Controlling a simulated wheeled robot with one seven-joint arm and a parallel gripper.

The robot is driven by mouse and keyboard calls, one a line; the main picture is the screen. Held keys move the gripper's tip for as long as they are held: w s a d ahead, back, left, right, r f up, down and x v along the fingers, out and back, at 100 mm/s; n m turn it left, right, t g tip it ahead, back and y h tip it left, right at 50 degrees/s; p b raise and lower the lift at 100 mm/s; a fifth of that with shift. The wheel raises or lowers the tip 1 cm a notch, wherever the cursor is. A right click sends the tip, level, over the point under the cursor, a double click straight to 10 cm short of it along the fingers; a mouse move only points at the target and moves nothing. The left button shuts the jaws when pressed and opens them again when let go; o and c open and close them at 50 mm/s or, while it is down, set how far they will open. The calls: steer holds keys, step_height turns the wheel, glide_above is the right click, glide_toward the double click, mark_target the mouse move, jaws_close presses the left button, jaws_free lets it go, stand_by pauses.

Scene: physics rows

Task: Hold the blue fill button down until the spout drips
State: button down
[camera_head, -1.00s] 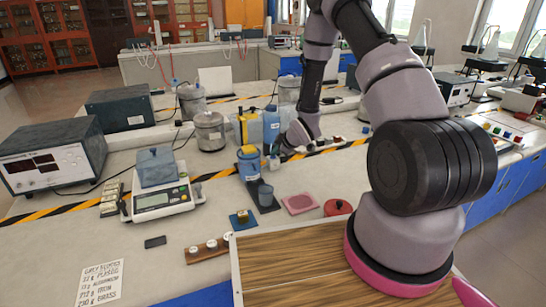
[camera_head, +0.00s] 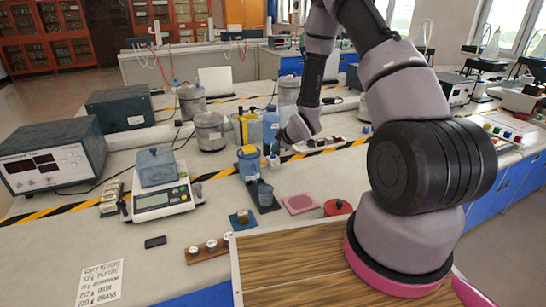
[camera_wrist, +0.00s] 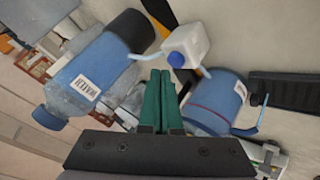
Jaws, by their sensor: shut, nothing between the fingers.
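The blue fill button (camera_wrist: 177,59) sits on the end of a small white box (camera_wrist: 190,43) in the wrist view. My gripper (camera_wrist: 161,73) is shut and empty, its green fingertips close beside the button. I cannot tell whether they touch it. A blue-tinted beaker (camera_wrist: 218,103) with a white label and red line lies right of the fingers in this view. A bottle labelled WATER (camera_wrist: 92,75) lies left, with a pale blue tube (camera_wrist: 147,51) at its dark end. No drip is visible.
A pink mat (camera_head: 300,204) and a red lidded pot (camera_head: 338,207) are to the right. Metal canisters (camera_head: 209,131) stand behind. The bench front has several small weights in a wooden rack (camera_head: 207,249).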

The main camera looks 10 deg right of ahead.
steer(key=shift+r, duration=2.5)
steer(key=s+d+r+m+h, duration=0.1)
steer(key=s+d+r+m, duration=0.15)
steer(key=r, duration=0.55)
steer(key=s+d+r+m+h, duration=0.1)
steer(key=s+d+r+m, duration=0.15)
steer(key=r, duration=0.55)
steer(key=s+d+r+m+h, duration=0.1)
steer(key=s+d+r+m, duration=0.15)
steer(key=r, duration=0.55)
steer(key=s+r+m, duration=0.3)
steer(key=s+r, duration=0.1)
steer(key=s, duration=0.5)
steer(key=s+a+r+m+g+y, duration=0.1)
steer(key=s+r+m, duration=0.3)
steer(key=s, duration=0.4)
steer(key=s+a+r+m, duration=0.1)
steer(key=s+r+m, duration=0.2)
steer(key=s, duration=0.6)
step_height(320, 180, up, 2)
steer(key=shift+s+a+r, duration=0.25)
steer(key=shift+s, duration=0.1)
